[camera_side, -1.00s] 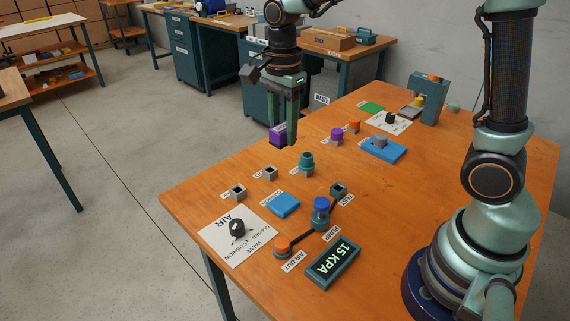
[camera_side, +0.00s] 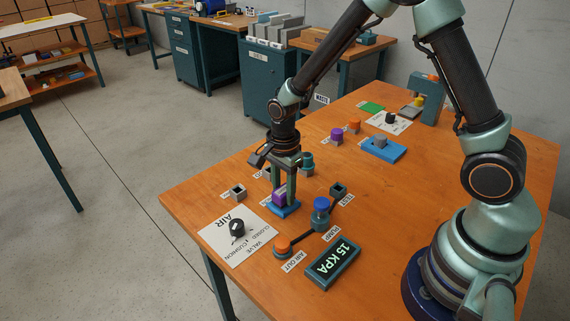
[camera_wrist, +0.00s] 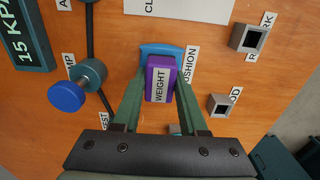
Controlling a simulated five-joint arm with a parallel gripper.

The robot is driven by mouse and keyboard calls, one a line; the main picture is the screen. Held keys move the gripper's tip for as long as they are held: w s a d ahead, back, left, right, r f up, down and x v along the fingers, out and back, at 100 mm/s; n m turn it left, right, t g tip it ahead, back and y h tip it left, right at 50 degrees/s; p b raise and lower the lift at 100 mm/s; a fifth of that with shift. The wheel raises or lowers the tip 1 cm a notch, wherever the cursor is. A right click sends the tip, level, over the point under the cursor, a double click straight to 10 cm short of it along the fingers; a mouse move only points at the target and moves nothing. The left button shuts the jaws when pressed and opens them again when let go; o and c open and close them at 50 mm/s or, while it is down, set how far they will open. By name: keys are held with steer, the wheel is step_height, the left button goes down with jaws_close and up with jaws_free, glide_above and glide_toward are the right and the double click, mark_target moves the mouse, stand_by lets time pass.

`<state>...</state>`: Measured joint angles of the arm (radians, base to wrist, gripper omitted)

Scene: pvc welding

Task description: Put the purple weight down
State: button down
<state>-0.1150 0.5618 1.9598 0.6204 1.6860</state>
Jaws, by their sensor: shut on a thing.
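The purple weight (camera_side: 279,198) is between the fingers of my gripper (camera_side: 283,199), right over the blue cushion (camera_side: 290,211). In the wrist view the purple weight (camera_wrist: 160,80) shows its WEIGHT label, with the green fingers of my gripper (camera_wrist: 159,95) closed on its two sides. The blue cushion (camera_wrist: 161,50) shows past the weight's far end, beside its CUSHION label. The weight is on or just above the cushion; I cannot tell whether they touch.
The blue-topped pump (camera_side: 321,210) stands right of the cushion. The orange air-out button (camera_side: 283,244) and 15 KPA display (camera_side: 333,262) are nearer the front. The black valve knob (camera_side: 238,228) sits front left. Small square holders (camera_side: 238,192) stand close by.

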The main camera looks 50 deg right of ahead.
mark_target(283, 189)
steer(key=shift+f, duration=0.25)
steer(key=shift+f, duration=0.1)
steer(key=shift+c, duration=2.2)
jaws_free()
steer(key=shift+f, duration=0.1)
step_height(283, 189, up, 12)
steer(key=r, duration=0.1)
steer(key=s+d+r+n+t, duration=0.2)
steer(key=s+r+n, duration=0.3)
steer(key=n, duration=0.4)
steer(key=s+d+r+n+t, duration=0.2)
steer(key=s+r+n, duration=0.3)
steer(key=n, duration=0.4)
steer(key=shift+s+d+r+t, duration=0.25)
steer(key=shift+t, duration=0.55)
